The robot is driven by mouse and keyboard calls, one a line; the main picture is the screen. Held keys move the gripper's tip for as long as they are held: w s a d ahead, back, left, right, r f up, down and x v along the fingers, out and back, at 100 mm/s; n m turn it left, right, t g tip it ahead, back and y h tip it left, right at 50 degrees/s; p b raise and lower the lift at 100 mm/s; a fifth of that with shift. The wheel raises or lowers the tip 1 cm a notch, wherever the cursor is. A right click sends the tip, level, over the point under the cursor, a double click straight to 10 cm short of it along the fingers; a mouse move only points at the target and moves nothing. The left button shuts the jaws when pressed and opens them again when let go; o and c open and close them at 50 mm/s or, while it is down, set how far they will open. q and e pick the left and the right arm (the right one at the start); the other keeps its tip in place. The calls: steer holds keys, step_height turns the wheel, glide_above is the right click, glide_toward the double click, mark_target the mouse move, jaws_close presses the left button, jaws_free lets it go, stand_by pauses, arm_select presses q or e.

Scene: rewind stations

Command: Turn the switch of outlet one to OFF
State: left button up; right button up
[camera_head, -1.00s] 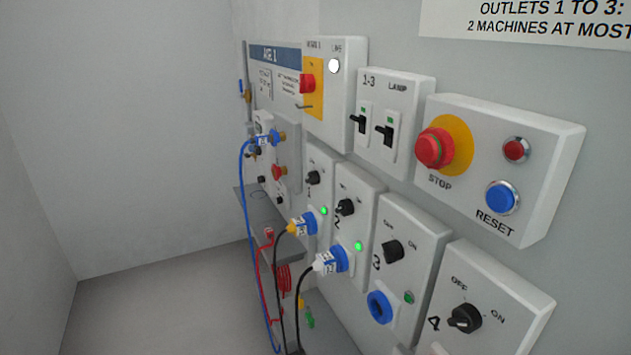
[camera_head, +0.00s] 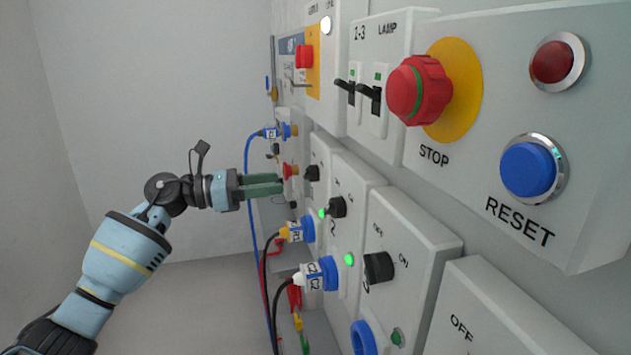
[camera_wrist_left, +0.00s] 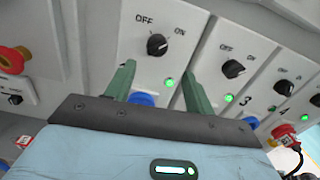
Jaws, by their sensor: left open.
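The switch of outlet one (camera_head: 312,173) is a black knob on a pale grey box; in the left wrist view the knob (camera_wrist_left: 157,45) sits between OFF and ON labels, its pale mark seeming to lean toward ON. A green lamp (camera_wrist_left: 169,83) glows below it. My left gripper (camera_head: 282,184) has green fingers, open and empty, in front of that box. In the left wrist view the gripper (camera_wrist_left: 160,78) has its fingertips below the knob, one on either side, apart from it. My right gripper is not in view.
The outlet two knob (camera_head: 337,207) and outlet three knob (camera_head: 378,267) are to the right. Plugs with cables (camera_head: 318,274) stick out below. Above are black lever switches (camera_head: 369,92), a red STOP button (camera_head: 418,90) and a blue RESET button (camera_head: 527,170). Free floor lies left.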

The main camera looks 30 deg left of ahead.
mark_target(311, 174)
arm_select(q)
steer(key=r+p+x, duration=0.1)
steer(key=x, duration=0.6)
steer(key=shift+w+m+p, duration=0.3)
steer(key=shift+w+p, duration=0.05)
steer(key=shift+a, duration=0.15)
steer(key=c, duration=1)
